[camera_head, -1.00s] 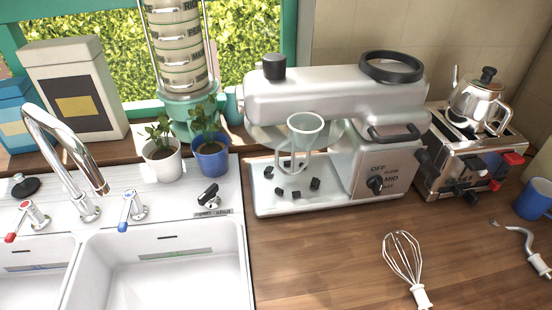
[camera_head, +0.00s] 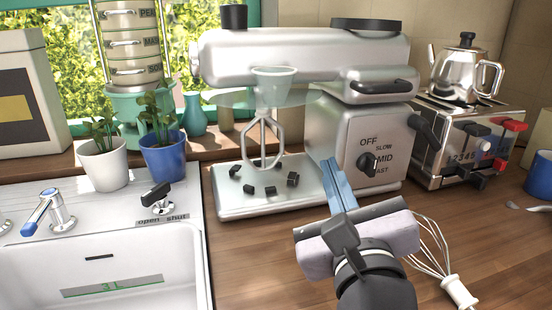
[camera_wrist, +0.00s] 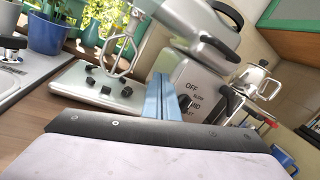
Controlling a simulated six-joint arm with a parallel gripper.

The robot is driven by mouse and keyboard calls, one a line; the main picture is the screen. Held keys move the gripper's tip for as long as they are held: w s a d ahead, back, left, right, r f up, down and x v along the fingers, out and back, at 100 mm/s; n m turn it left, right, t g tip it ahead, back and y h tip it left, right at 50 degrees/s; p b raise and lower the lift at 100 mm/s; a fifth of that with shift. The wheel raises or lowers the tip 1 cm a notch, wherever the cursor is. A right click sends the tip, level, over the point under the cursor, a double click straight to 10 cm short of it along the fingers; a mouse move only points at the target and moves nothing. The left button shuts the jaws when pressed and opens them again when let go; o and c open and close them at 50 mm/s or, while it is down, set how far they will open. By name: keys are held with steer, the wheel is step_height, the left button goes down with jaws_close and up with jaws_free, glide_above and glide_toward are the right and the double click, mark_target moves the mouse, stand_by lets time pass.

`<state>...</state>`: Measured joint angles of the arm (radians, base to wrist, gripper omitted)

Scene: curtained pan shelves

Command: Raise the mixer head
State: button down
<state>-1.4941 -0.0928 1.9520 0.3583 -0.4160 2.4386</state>
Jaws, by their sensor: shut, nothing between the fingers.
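The silver stand mixer has a long, level head (camera_head: 300,55) with a black side handle (camera_head: 382,87). Its base (camera_head: 345,140) carries a black dial (camera_head: 370,162) marked OFF, SLOW, MID and FAST, and a black lever (camera_head: 423,132) at the right. A beater (camera_head: 262,140) hangs under the head, above the base plate (camera_head: 235,200). My gripper (camera_head: 336,170) is shut and empty, its blue fingers in front of the base, left of the dial. The wrist view also shows the gripper (camera_wrist: 161,82), the dial (camera_wrist: 186,102) and part of the head (camera_wrist: 190,20). Whether the fingertips touch the base, I cannot tell.
A loose whisk (camera_head: 435,255) lies on the counter right of my gripper. A toaster (camera_head: 465,140) with a kettle (camera_head: 467,70) on it stands right of the mixer. A sink (camera_head: 130,270) and potted plants (camera_head: 163,155) are at the left.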

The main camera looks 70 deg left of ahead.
steer(key=s+m+g+y+b, duration=0.1)
steer(key=s+g+y+b, duration=0.2)
steer(key=s, duration=1)
steer(key=a+r+g+h+p, duration=0.1)
steer(key=a+r+p, duration=0.3)
steer(key=a, duration=0.6)
steer(key=shift+s+r+m+p, duration=0.3)
steer(key=shift+s+r+p, duration=0.1)
steer(key=shift+r, duration=0.5)
steer(key=shift+a+r, duration=0.1)
